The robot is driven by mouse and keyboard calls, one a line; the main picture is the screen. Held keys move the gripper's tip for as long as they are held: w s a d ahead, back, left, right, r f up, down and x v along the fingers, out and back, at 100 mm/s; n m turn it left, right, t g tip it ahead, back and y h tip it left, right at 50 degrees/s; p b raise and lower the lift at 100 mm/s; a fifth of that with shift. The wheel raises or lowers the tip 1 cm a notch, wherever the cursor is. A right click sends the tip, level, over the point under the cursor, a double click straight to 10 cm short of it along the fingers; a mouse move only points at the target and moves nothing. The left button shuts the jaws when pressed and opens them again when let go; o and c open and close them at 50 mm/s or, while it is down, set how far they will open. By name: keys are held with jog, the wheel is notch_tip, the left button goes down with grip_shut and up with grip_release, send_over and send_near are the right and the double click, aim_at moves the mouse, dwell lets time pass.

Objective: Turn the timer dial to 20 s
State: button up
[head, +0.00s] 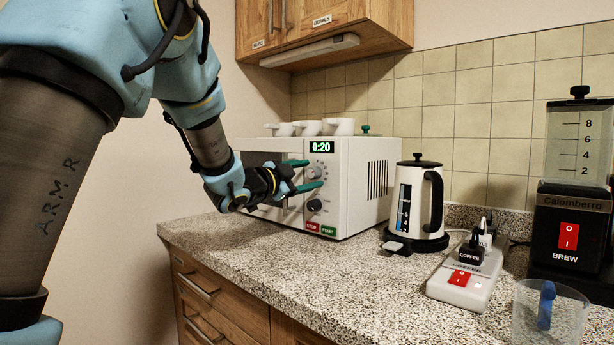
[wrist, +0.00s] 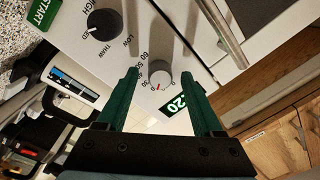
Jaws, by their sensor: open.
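The white microwave (head: 345,190) stands on the counter, and its display (head: 321,147) reads 0:20. The timer dial (head: 314,172) is the upper, grey knob on its panel, under the display. In the wrist view the timer dial (wrist: 161,72) shows a red mark on its edge, with a printed number scale around it. My gripper (head: 309,174) is open at the panel, with its green fingers on either side of the timer dial. In the wrist view my gripper (wrist: 160,86) shows a finger on each side of the dial; I cannot tell whether they touch it.
The black power knob (head: 315,205) and the red STOP and green START buttons (head: 327,230) are below the dial. White cups (head: 339,126) stand on top of the microwave. A kettle (head: 414,205) and a power strip (head: 465,279) are to the right.

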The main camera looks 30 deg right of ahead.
jog(key=b+v, duration=0.1)
jog(key=v, duration=0.9)
jog(key=shift+a+b, duration=0.4)
jog(key=shift+f, duration=0.1)
